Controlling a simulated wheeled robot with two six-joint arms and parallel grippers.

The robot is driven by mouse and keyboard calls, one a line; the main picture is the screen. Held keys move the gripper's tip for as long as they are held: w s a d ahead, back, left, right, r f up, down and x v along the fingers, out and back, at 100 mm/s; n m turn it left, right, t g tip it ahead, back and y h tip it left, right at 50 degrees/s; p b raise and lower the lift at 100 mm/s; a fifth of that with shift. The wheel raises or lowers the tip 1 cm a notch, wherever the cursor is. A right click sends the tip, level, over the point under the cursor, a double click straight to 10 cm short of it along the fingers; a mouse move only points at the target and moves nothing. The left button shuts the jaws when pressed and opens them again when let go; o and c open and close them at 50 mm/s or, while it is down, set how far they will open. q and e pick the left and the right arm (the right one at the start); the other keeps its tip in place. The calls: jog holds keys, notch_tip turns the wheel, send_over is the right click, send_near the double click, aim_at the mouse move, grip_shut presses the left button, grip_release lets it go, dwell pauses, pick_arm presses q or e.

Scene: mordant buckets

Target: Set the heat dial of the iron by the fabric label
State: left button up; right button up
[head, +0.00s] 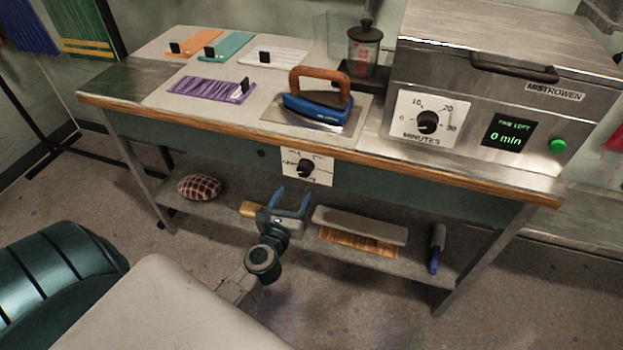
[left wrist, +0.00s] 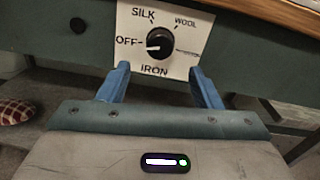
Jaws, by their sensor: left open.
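The iron's heat dial (head: 305,168) is a black knob on a white plate on the table's front. In the left wrist view the dial (left wrist: 160,44) has OFF, SILK, WOOL and an unreadable mark at right; its white pointer line faces OFF. My left gripper (head: 291,197) is open and empty, just below and in front of the plate; in the left wrist view its blue fingers (left wrist: 160,76) stand apart either side of the plate's lower part. The blue iron (head: 317,105) with a wooden handle rests on a metal plate. Purple fabric (head: 200,89) carries a white label (head: 240,92), too small to read. My right gripper is out of view.
Orange (head: 192,34), teal (head: 230,47) and white (head: 283,58) cloths lie behind. A steel machine (head: 500,80) with a minutes dial (head: 428,122) stands at right. The lower shelf holds a checked cushion (head: 200,187), a padded board (head: 358,225) and a blue-handled tool (head: 436,249).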

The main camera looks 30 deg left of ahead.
aim_at(303, 173)
pick_arm(q)
jog(key=p+x, duration=0.1)
jog(key=x, duration=0.7)
jog(key=shift+w, duration=0.15)
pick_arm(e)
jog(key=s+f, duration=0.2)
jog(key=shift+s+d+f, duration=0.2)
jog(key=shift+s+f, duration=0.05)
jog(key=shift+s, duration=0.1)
pick_arm(q)
jog(key=c, duration=1)
